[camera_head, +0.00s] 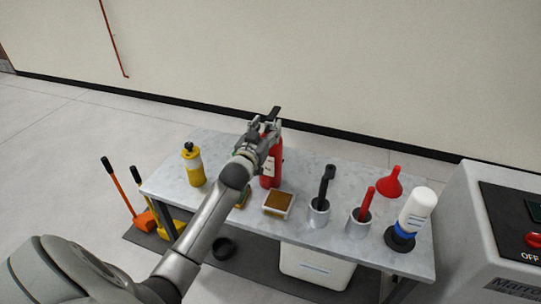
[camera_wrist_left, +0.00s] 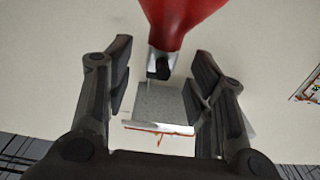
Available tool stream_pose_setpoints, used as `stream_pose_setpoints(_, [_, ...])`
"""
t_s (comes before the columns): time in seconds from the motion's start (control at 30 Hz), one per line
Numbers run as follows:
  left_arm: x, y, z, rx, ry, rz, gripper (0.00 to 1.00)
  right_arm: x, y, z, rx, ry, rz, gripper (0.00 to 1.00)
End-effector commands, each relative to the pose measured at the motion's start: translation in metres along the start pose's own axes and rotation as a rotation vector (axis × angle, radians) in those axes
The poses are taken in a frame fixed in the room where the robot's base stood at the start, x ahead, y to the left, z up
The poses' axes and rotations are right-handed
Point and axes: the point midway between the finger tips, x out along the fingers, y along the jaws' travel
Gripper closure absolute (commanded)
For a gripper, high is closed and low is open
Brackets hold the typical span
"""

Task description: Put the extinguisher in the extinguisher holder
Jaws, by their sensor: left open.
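The red extinguisher (camera_head: 270,165) stands upright on the table, its top partly hidden by my left gripper (camera_head: 266,126). In the left wrist view the red body of the extinguisher (camera_wrist_left: 180,18) comes in from the top. Its narrow dark neck and a grey plate-like top part (camera_wrist_left: 160,103) lie between the spread fingers of the left gripper (camera_wrist_left: 162,82). The gripper is open, with a finger on each side; I cannot tell whether they touch it. I cannot pick out the extinguisher holder in either view. My right gripper is not in view.
A machine (camera_head: 470,215) stands at right. The wall is behind.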

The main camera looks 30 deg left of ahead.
Motion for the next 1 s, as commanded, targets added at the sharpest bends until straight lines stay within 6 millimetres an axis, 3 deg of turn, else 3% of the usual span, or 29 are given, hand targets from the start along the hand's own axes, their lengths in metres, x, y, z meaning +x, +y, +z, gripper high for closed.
stream_pose_setpoints(0.3, [0.035, 0.000, 0.000, -0.001, 0.001, 0.000, 0.50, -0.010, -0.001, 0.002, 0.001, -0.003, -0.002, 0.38])
stream_pose_setpoints(0.63, [0.039, 0.000, 0.001, 0.000, 0.000, 0.000, 0.50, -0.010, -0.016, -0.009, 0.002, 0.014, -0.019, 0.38])
stream_pose_setpoints(1.0, [0.039, 0.000, 0.001, 0.000, 0.000, 0.000, 0.96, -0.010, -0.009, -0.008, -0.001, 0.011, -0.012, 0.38])
